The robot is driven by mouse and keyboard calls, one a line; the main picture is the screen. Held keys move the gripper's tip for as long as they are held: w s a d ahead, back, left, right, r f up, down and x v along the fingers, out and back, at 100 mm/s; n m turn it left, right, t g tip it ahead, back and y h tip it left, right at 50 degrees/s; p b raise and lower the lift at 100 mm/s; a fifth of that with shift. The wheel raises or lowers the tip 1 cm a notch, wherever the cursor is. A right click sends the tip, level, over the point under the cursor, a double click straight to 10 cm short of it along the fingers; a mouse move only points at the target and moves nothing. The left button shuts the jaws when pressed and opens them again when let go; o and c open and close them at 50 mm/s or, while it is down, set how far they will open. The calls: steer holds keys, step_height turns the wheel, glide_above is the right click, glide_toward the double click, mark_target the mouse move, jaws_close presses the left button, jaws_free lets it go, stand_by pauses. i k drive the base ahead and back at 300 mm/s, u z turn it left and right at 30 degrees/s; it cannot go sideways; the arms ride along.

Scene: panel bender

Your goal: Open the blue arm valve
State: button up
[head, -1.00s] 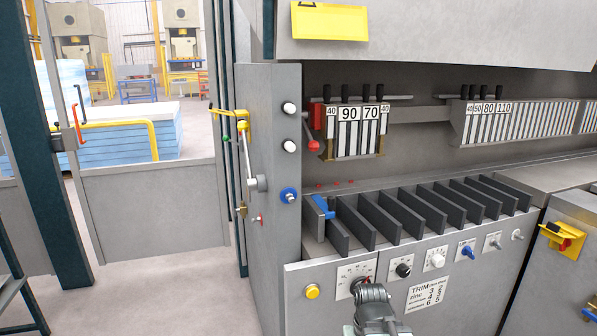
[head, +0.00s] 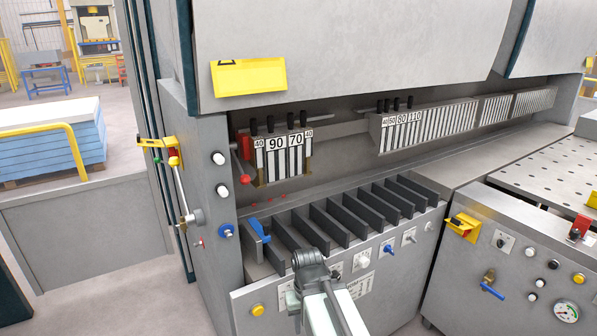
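The blue arm valve (head: 491,287) is on the front of the grey cabinet at the right. It has a brass body with a blue lever that slopes down to the right from it. Nothing touches it. Part of my arm (head: 330,308) rises from the bottom middle and ends in a dark grey joint in front of the panel bender's lower panel, well left of the valve. I see no gripper fingers, so neither their place nor their opening shows.
A pressure gauge (head: 566,311) and several buttons sit near the valve. A yellow-backed switch (head: 463,225) is on the same cabinet's left part. The perforated table (head: 550,175) tops it. The bender's slotted tray (head: 330,222) lies behind my arm. Open floor (head: 115,300) shows at left.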

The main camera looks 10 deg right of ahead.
mark_target(484, 285)
steer(key=z, duration=1.4)
steer(key=i, duration=0.4)
steer(key=u, duration=1.4)
